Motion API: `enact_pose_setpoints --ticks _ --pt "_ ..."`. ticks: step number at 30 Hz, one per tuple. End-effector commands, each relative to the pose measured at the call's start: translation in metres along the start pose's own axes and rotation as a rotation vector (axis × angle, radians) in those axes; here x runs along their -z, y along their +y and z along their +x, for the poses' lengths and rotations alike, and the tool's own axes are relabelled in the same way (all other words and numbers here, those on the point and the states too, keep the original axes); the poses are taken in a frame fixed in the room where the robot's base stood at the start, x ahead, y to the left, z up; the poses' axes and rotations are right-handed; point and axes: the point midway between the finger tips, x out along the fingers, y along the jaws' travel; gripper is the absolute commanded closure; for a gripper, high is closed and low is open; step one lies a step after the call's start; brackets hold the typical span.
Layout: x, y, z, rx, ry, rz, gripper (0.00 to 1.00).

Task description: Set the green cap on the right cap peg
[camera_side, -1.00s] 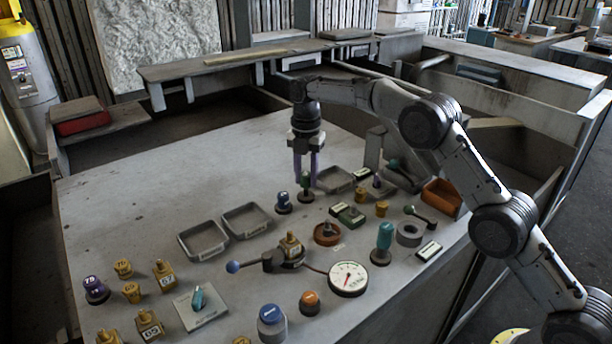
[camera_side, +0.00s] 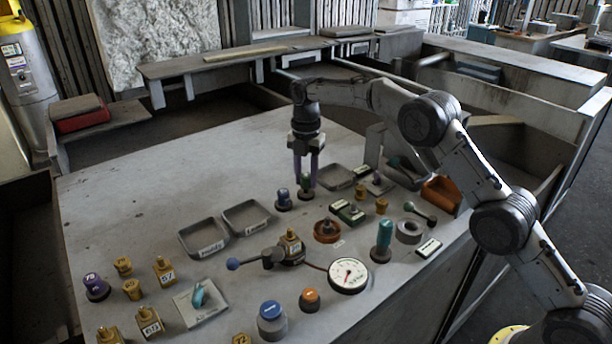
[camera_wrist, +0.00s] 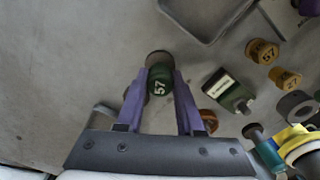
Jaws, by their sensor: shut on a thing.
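The green cap (camera_side: 306,181), marked 57 in the wrist view (camera_wrist: 160,84), is between the purple fingers of my gripper (camera_side: 306,184). The fingers are shut on its sides; they also show in the wrist view (camera_wrist: 160,80). The cap is upright at the right cap peg, whose dark round base (camera_side: 306,195) shows just below it. The fingers and cap hide the peg's stem, so I cannot tell whether the cap is fully seated.
A shallow grey tray (camera_side: 335,185) lies close to the right of my gripper. An orange-brown round dish (camera_side: 327,240) and a green block (camera_side: 348,217) lie in front. Two grey trays (camera_side: 204,251) are at left. The table behind is clear.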

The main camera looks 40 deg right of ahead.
Motion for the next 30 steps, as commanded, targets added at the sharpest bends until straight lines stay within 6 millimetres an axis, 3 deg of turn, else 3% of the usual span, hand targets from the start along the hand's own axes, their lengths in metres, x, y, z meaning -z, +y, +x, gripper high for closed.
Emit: enact_pose_setpoints --ticks 30 --pt "-0.0001 0.0001 0.0058 0.000 0.000 0.000 1.00"
